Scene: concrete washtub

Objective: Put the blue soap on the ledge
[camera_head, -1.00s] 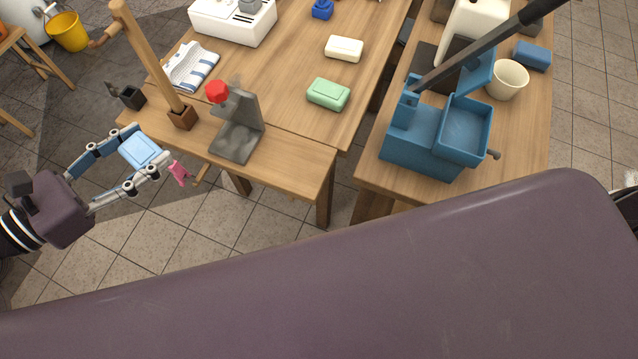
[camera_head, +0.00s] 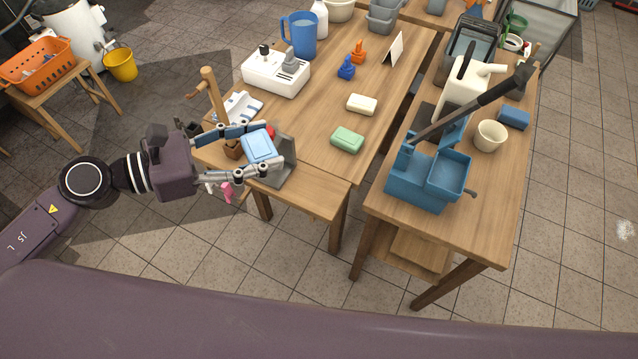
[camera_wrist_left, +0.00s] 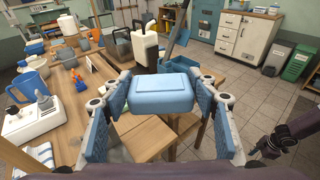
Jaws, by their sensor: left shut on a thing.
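The blue soap (camera_head: 257,146) is a light blue rounded block. My left gripper (camera_head: 272,151) is shut on it, with one finger along each side. The left wrist view shows the soap (camera_wrist_left: 160,93) level between the fingers, in front of the tables. In the head view the gripper and soap overlap the near left end of the left wooden table (camera_head: 312,192), in front of a grey angled stand (camera_head: 285,165) that they partly hide. I cannot make out which surface is the ledge.
A green soap (camera_head: 347,140) and a cream soap (camera_head: 362,104) lie on the left table. A white device (camera_head: 275,75) and a blue jug (camera_head: 300,35) stand farther back. A blue tub-like unit (camera_head: 418,180) and a cream cup (camera_head: 490,136) stand on the right table.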

